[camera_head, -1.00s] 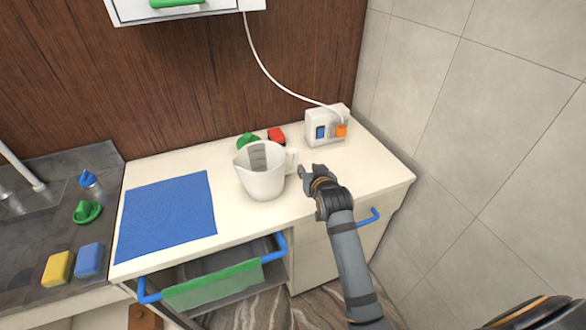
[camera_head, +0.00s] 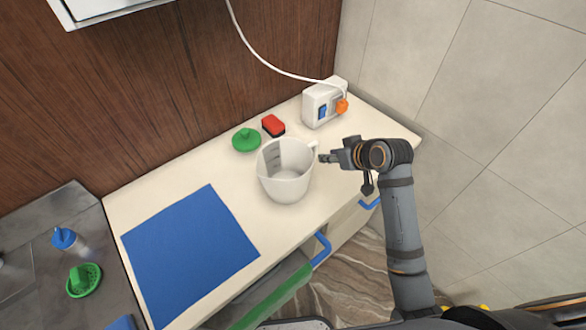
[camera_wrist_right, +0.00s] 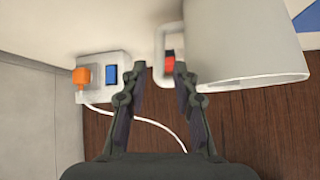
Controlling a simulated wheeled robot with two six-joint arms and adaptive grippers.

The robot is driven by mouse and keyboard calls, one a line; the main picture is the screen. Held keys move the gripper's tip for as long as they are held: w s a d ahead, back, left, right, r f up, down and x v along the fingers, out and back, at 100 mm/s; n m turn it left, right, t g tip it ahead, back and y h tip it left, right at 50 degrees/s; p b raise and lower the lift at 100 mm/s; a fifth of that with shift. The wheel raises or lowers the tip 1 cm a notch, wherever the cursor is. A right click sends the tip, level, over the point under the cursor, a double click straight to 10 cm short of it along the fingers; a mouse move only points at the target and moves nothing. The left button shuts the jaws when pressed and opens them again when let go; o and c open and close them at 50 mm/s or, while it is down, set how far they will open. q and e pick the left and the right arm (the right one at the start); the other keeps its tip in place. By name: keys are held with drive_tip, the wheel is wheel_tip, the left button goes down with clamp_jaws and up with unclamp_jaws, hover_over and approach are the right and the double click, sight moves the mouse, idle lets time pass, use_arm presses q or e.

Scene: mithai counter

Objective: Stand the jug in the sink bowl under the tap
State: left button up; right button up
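The white jug (camera_head: 285,176) stands upright on the cream counter in the head view, its handle (camera_head: 313,148) toward the right. My right gripper (camera_head: 324,157) is just right of the handle. In the right wrist view the jug (camera_wrist_right: 243,45) fills the upper right, and its handle (camera_wrist_right: 158,48) lies ahead of the open fingertips (camera_wrist_right: 160,70), roughly in line with the gap. I cannot tell whether they touch it. The dark sink unit (camera_head: 58,215) is at the left edge; the bowl and tap are not clearly in view. My left gripper is not in view.
A green scrubber (camera_head: 246,140), a red sponge (camera_head: 273,125) and a white socket box (camera_head: 322,105) with an orange plug and cable stand behind the jug. A blue cloth (camera_head: 190,250) lies left. A blue-capped bottle (camera_head: 66,240) and green strainer (camera_head: 84,280) are on the sink unit.

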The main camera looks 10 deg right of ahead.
sight(316, 152)
drive_tip(key=x, duration=0.4)
drive_tip(key=shift+w+a, duration=0.2)
drive_tip(key=shift+a, duration=0.15)
drive_tip(key=shift+w+p, duration=0.1)
drive_tip(key=shift+p, duration=0.25)
drive_tip(key=x, duration=0.1)
drive_tip(key=p+x, duration=0.1)
drive_tip(key=x, duration=0.2)
drive_tip(key=shift+w+r, duration=0.1)
drive_tip(key=shift+w, duration=0.55)
drive_tip(key=shift+c, duration=1.3)
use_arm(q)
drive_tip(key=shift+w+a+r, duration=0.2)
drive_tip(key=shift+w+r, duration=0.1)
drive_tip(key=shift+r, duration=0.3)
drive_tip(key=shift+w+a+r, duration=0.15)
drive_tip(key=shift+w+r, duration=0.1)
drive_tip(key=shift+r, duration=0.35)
use_arm(e)
clamp_jaws()
